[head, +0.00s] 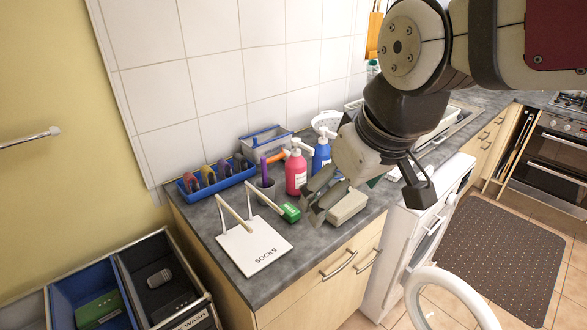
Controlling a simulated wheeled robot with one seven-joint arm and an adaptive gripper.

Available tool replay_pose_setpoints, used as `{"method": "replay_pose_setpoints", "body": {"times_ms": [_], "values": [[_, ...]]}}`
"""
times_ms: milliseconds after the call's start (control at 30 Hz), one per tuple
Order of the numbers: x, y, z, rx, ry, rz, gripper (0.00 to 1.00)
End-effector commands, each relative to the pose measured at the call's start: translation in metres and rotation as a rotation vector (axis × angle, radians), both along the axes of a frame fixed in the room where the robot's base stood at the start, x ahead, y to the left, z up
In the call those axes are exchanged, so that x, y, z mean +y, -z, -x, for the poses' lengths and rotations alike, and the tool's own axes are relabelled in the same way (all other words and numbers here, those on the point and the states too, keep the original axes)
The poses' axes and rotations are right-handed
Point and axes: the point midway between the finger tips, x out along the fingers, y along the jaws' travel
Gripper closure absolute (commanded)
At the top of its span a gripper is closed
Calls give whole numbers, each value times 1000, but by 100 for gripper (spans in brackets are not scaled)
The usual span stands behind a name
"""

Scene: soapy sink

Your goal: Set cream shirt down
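My gripper (312,205) hangs over the front of the grey counter (225,262), pointing down and to the left. Its two fingers look apart, with no item clearly seen between them. A cream, rounded, block-like item (348,208) is just right of the fingertips, near the counter's front edge. It may be the folded cream shirt, but I cannot be sure. The fingers cover its left end, and I cannot tell whether they touch it. No other cream shirt shows.
A white board marked SOCKS (254,246) with two upright pegs lies left of my gripper, beside a green brush (290,213). Behind stand a pink bottle (296,173), a blue bottle (321,155) and a blue tray (217,178). An open white washer door (450,285) juts out below.

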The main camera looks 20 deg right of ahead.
Motion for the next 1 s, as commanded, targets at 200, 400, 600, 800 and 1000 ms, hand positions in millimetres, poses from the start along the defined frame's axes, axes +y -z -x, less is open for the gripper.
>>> {"method": "replay_pose_setpoints", "body": {"times_ms": [200, 400, 600, 800, 1000], "values": [[15, -12, 40, -59, 134, -75, 15], [18, -13, 48, -67, 165, -89, 15], [18, -13, 47, -67, 163, -90, 15], [18, -13, 47, -67, 162, -89, 15], [18, -13, 47, -67, 161, -89, 49]]}}
